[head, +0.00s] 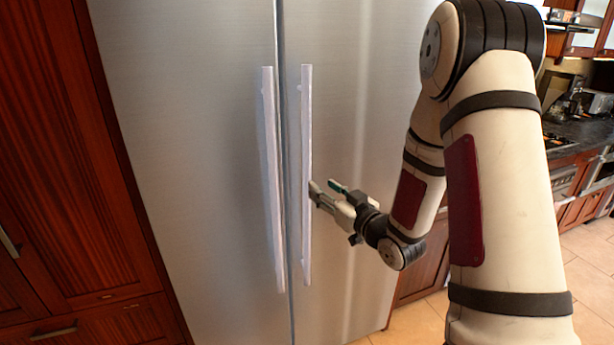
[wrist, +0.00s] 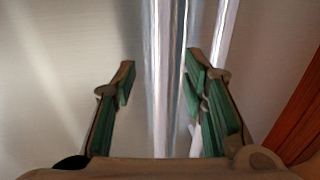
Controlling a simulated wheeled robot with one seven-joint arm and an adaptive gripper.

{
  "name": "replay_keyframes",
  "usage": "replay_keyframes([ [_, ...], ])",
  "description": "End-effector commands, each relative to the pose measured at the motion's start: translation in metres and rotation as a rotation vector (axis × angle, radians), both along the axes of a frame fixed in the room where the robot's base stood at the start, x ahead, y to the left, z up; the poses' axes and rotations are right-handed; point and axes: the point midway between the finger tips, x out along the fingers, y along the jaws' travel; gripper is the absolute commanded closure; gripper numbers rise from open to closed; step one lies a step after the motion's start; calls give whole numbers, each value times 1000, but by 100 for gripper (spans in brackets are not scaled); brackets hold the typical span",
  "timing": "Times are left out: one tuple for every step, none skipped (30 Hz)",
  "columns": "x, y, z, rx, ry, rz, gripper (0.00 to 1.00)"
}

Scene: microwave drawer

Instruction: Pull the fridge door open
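The fridge has two tall steel doors with a dark seam between them. The right door (head: 350,60) carries a long vertical silver handle (head: 306,130). The left door (head: 190,120) has a matching handle (head: 268,150) close beside it. My gripper (head: 324,187) is at the right side of the right door's handle, below its middle. In the wrist view my gripper (wrist: 161,75) has its green-padded fingers spread. A shiny vertical bar (wrist: 165,40), apparently that handle, shows between them, closer to the right finger. I cannot tell whether a finger touches it. Both doors look shut.
A dark red wood cabinet (head: 60,150) stands left of the fridge. A counter (head: 575,135) with kitchen items is at the far right. The tiled floor (head: 590,250) is clear at the lower right. My arm covers part of the right side.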

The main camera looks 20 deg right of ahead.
Motion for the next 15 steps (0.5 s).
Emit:
replay_keyframes([
  [10, 4, 1, -1, -2, 4, 60],
  [16, 4, 1, -2, -2, 3, 60],
  [24, 6, 1, -2, -1, 3, 60],
  [30, 7, 0, -1, -1, 3, 60],
  [35, 8, 1, 0, -1, 2, 60],
  [43, 9, 0, -1, -1, 2, 60],
  [48, 10, 1, -1, -1, 2, 60],
  [53, 12, 1, -1, -2, 3, 60],
  [59, 13, 0, 0, -1, 2, 60],
  [63, 14, 0, 0, 0, 1, 60],
  [67, 14, 0, 0, -1, 1, 60],
  [72, 15, 1, -1, -1, 1, 60],
  [75, 16, 0, -1, 0, 2, 60],
  [78, 16, 0, -1, 0, 2, 60],
  [81, 17, 1, -1, -1, 1, 60],
])
